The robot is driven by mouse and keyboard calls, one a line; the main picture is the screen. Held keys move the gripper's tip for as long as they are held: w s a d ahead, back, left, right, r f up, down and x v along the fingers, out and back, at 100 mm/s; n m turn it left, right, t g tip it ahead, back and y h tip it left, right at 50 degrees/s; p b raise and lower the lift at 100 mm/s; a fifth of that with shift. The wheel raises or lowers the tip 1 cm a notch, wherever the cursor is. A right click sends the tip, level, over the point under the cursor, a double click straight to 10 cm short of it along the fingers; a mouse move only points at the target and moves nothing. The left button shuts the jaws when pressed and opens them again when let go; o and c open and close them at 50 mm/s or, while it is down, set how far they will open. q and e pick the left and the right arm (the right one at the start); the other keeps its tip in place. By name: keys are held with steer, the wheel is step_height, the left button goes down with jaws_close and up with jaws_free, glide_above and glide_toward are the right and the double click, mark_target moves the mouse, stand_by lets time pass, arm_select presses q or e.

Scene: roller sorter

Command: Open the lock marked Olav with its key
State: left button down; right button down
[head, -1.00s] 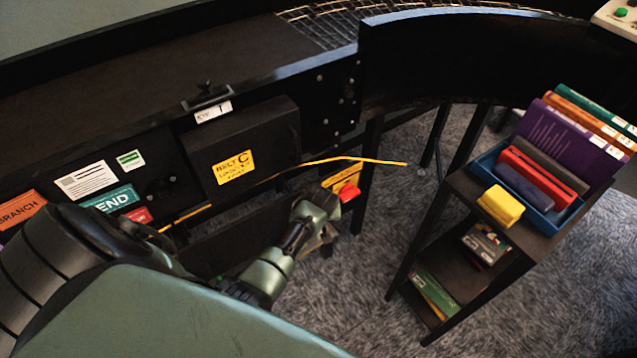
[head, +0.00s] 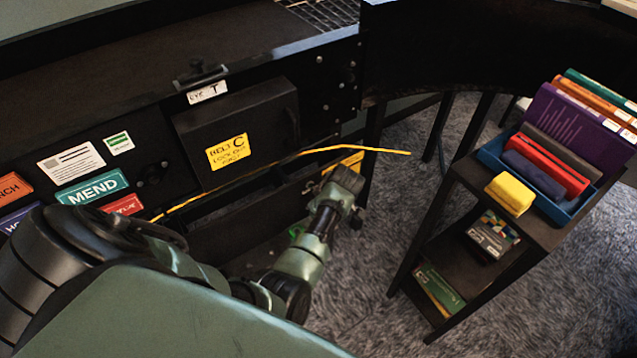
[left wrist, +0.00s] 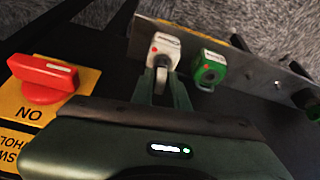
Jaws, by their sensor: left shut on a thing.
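In the left wrist view, my left gripper (left wrist: 164,88) is shut on a small pale metal piece (left wrist: 161,79) at the white block. I cannot tell whether this piece is a key or the white block's shackle. The white block (left wrist: 158,48) looks like a padlock, with a red dot and a small unreadable label. A green padlock (left wrist: 209,68) hangs beside it, apart from my fingers. The name Olav is not readable on either. In the head view, my left gripper (head: 346,186) is low beside the conveyor frame, its fingertips mostly hidden. My right gripper is not in view.
A red rotary switch (left wrist: 45,78) on a yellow plate is left of the fingers in the wrist view. A box with a yellow Belt C sign (head: 228,151) is above my arm. A yellow cable (head: 345,149) runs past. A shelf with a blue tray (head: 489,160) stands right.

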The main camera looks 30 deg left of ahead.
arm_select(q)
steer(key=n+g+b, duration=0.1)
steer(key=n+b, duration=0.1)
steer(key=n, duration=0.1)
steer(key=shift+f+n, duration=0.1)
steer(key=shift+n, duration=0.2)
steer(key=shift+n+g, duration=0.4)
steer(key=shift+n, duration=0.1)
steer(key=shift+r, duration=0.25)
steer(key=shift+r+p, duration=2.2)
steer(key=shift+r, duration=0.2)
